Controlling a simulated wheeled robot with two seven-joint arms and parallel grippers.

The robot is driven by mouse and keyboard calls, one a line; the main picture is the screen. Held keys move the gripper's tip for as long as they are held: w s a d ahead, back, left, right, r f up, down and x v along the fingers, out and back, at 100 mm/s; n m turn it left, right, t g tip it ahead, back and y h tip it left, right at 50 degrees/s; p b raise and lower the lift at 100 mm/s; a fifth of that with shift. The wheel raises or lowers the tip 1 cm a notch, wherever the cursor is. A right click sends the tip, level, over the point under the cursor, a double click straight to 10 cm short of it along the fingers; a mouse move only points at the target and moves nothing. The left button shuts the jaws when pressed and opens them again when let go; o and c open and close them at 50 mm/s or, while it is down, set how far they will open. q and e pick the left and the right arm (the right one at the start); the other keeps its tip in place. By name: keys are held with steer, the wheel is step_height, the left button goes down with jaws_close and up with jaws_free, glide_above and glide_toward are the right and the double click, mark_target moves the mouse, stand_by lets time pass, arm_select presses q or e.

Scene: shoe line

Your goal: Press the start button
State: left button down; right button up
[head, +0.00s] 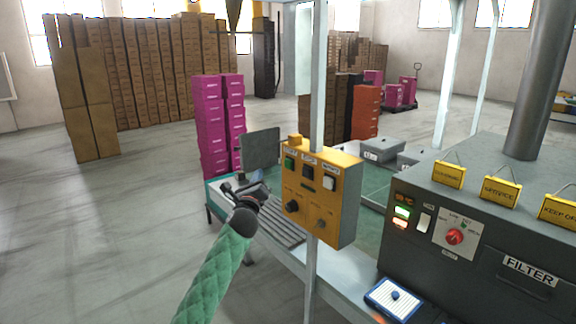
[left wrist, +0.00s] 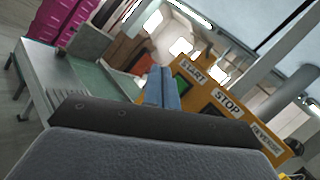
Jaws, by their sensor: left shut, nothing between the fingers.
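The yellow control box (head: 345,178) is fixed to a pale post. Its green start button (head: 289,163) is at the upper left of its face, with a dark button and a white button to its right. In the left wrist view the START label (left wrist: 192,70) is readable, and part of the green button (left wrist: 181,86) shows beside my finger. My left gripper (head: 262,190) is shut and empty, just left of the box and lower than the button. Its blue-grey fingers (left wrist: 161,88) point toward the button's side of the box. I cannot tell the exact gap. My right gripper is not in view.
A conveyor table (head: 285,228) runs behind and below the box. A dark machine (head: 480,235) with a red knob stands at the right. A flat screen (head: 260,148) is behind my left gripper. Pink boxes (head: 210,125) are stacked farther back. The floor at the left is clear.

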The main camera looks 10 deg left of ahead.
mark_target(288, 164)
arm_select(q)
steer(key=shift+a+f+m, duration=0.1)
steer(key=shift+a+m, duration=0.05)
steer(key=shift+m, duration=0.25)
steer(key=shift+w, duration=0.1)
